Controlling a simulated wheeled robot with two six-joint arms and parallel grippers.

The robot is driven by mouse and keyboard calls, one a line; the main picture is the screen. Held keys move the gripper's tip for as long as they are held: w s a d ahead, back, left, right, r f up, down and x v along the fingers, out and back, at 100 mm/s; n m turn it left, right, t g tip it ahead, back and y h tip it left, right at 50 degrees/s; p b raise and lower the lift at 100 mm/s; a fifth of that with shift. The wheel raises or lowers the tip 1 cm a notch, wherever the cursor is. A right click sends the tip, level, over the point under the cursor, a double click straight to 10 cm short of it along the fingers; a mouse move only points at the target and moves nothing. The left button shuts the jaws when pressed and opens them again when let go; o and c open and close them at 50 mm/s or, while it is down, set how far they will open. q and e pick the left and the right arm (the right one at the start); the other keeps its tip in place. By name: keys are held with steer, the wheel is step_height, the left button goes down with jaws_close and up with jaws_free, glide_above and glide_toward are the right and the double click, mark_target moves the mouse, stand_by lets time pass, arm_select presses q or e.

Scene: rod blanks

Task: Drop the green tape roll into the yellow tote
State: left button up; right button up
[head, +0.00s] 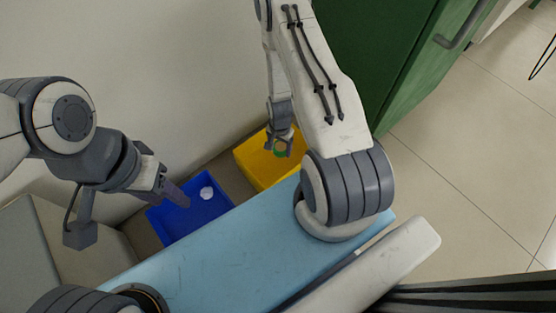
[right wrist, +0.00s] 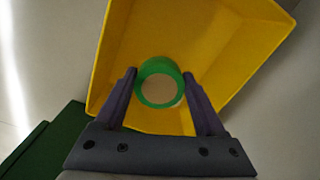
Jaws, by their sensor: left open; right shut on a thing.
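The green tape roll (right wrist: 143,82) is between the fingertips of my right gripper (right wrist: 159,86), which is shut on it. In the right wrist view the yellow tote (right wrist: 240,25) lies behind and beneath the roll, with its inside facing the camera. In the head view the roll (head: 281,152) shows small below my right gripper (head: 280,143), over the yellow tote (head: 255,172). My right arm hides part of this tote. The roll's exact height above the tote is hard to tell. My left gripper (head: 175,193) is open and empty above a blue tote.
The blue tote (head: 185,232) stands left of the yellow one and holds a small white object (head: 207,193). A light blue surface (head: 215,255) lies in front of both totes. A green cabinet (head: 375,50) stands at the back right. Tiled floor is clear at the right.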

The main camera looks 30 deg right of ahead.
steer(key=shift+f, duration=0.1)
steer(key=o, duration=1.3)
step_height(320, 180, up, 9)
steer(key=p, duration=0.5)
steer(key=shift+r+p, duration=0.3)
steer(key=shift+r, duration=0.4)
